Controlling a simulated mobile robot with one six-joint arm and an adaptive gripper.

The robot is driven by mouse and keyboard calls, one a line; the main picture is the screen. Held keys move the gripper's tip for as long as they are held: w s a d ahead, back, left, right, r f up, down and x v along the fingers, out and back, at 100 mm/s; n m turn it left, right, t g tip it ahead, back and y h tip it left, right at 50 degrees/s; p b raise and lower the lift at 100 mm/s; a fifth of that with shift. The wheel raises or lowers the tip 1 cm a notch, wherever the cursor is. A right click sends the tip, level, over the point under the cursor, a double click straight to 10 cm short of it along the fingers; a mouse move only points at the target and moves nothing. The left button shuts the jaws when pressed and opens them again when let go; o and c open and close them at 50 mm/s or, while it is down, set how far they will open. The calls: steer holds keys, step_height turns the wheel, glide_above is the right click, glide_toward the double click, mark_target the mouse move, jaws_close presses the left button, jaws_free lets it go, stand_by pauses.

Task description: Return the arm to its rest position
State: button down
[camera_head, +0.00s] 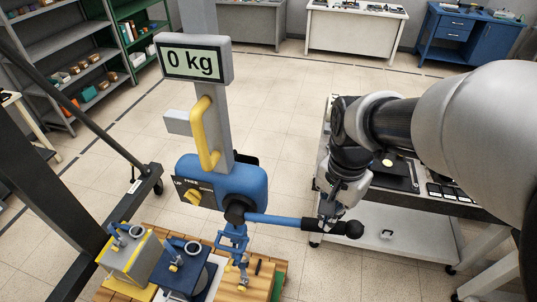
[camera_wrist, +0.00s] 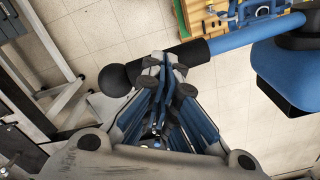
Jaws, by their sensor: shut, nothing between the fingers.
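My gripper (camera_head: 328,212) is at the end of my arm, right of the middle in the head view. Its fingers are together with nothing between them; the wrist view shows the fingertips (camera_wrist: 164,62) close to each other. They overlap the black grip of a blue lever (camera_head: 278,219), near its black ball knob (camera_head: 354,229). I cannot tell whether they touch it. The lever also shows in the wrist view (camera_wrist: 245,40). My arm reaches in from the right in the head view and is bent downward at the wrist.
The lever joins a blue hoist body (camera_head: 235,186) on a grey post with a "0 kg" display (camera_head: 194,60). Blocks with shackles stand on a wooden pallet (camera_head: 110,291) below. A grey cart (camera_head: 400,233) stands behind my wrist. Open floor lies behind the post.

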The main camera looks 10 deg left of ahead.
step_height(320, 180, up, 8)
steer(key=a+p, duration=0.1)
steer(key=p, duration=0.4)
steer(key=shift+a+f, duration=0.15)
steer(key=shift+a, duration=0.1)
steer(key=shift+f, duration=0.1)
steer(key=f+b, duration=0.1)
steer(key=f, duration=0.1)
steer(key=f+b, duration=0.2)
steer(key=d+f+b, duration=0.1)
steer(key=f+b, duration=0.1)
steer(key=f, duration=0.1)
steer(key=f+b, duration=0.2)
steer(key=d+f+b, duration=0.1)
steer(key=f+b, duration=0.1)
steer(key=f, duration=0.1)
steer(key=shift+r, duration=0.15)
